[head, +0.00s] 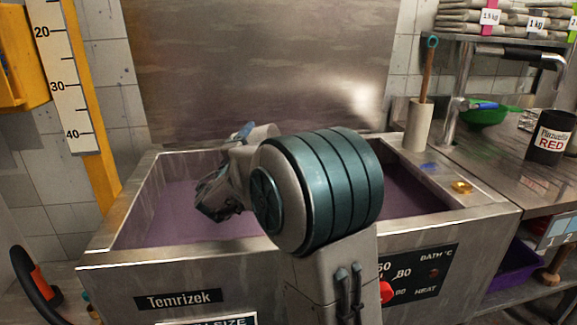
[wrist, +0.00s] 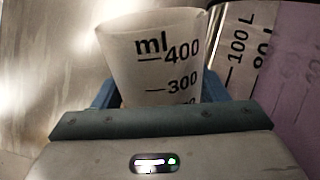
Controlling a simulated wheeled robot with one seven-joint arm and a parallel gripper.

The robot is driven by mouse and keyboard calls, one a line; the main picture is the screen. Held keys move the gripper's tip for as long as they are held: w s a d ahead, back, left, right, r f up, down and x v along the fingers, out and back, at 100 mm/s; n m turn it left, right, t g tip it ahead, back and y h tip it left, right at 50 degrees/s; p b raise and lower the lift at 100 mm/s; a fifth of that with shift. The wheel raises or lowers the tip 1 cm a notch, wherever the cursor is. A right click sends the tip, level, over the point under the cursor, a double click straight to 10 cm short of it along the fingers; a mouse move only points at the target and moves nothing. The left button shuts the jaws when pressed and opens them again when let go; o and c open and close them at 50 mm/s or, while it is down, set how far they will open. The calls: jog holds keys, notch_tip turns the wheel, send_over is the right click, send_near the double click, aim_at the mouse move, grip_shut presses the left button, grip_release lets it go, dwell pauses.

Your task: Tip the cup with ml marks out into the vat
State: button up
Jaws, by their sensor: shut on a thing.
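The cup with ml marks (wrist: 150,60) is whitish and translucent, with black 300 and 400 lines, in the wrist view. My gripper (wrist: 160,95) is shut on it, a blue finger on each side. The vat (head: 130,262) is a steel tub holding purple liquid (head: 165,215). In the wrist view its litre scale (wrist: 240,50) appears turned sideways and the liquid (wrist: 295,85) lies to the right, so the cup looks tipped well over, roughly on its side. In the head view my arm reaches over the vat and hides the cup. The cup's inside is not visible.
A steel splash panel (head: 260,60) rises behind the vat. A yellow post with a number scale (head: 70,90) stands at left. On the right are a holder with a wooden-handled tool (head: 418,125), a tap (head: 452,115), a green bowl (head: 485,116) and a dark Red pot (head: 550,140).

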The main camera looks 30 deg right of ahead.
aim_at(260, 133)
jog(key=shift+s+d+r+m+h+p, duration=0.3)
jog(key=shift+s+d+r+m, duration=0.15)
jog(key=shift+m, duration=0.45)
dwell(0.9)
jog(key=shift+s+d+r+m+g+b, duration=0.2)
jog(key=shift+m+b, duration=0.35)
jog(key=shift+b, duration=0.4)
jog(key=shift+s+r+m+g+b, duration=0.1)
jog(key=shift+r+m+g+b, duration=0.15)
jog(key=shift+m+b, duration=0.5)
